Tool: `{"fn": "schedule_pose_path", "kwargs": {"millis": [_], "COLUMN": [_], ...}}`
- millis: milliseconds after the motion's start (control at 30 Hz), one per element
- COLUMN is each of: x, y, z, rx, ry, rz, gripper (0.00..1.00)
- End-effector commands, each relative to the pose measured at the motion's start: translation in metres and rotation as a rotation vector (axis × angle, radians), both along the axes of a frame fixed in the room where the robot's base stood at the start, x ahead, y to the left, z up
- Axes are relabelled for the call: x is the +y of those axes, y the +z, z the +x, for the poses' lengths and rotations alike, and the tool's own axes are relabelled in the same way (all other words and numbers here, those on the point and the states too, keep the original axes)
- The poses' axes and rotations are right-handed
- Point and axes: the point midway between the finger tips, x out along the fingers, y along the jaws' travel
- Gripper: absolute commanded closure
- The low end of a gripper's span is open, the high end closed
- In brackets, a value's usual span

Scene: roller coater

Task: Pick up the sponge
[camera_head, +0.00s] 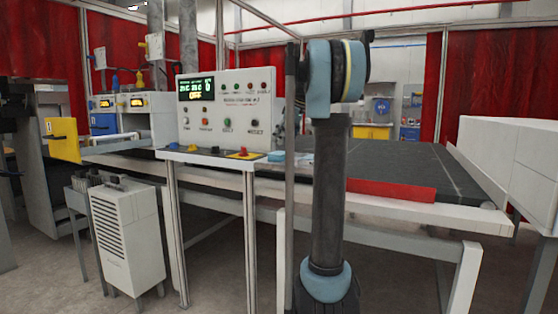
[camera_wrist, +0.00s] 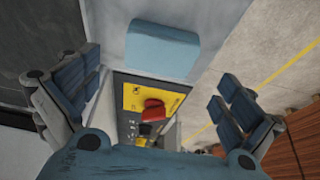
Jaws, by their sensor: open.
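The sponge (camera_wrist: 163,47) is a light blue block lying on a pale grey surface in the wrist view. It sits near the top middle, beyond the end of a dark control panel. In the head view a small light blue patch (camera_head: 277,156), which looks like the sponge, shows just right of the control panel, left of my arm. My gripper (camera_wrist: 157,78) is open, with its two dark blue padded fingers spread wide at left and right. Nothing is between the pads, and the sponge lies ahead of the gap, apart from both fingers. In the head view my gripper cannot be made out.
A red knob on a yellow plate (camera_wrist: 152,108) stands on the panel close to the sponge. The upright control box (camera_head: 228,110) stands left of my arm. The dark machine bed (camera_head: 400,173) with a red strip (camera_head: 391,190) along its front lies to the right.

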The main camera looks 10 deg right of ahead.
Motion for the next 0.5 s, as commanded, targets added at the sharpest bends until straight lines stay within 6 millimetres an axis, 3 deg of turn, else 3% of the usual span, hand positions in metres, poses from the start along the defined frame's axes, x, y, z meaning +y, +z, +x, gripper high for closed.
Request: {"fn": "schedule_pose_path", "kwargs": {"millis": [233, 500], "x": [0.004, 0.014], "y": [-0.015, -0.047], "z": [0.003, 0.010], "rx": [0.000, 0.000], "ry": [0.000, 0.000], "rz": [0.000, 0.000], "gripper": [0.00, 0.00]}}
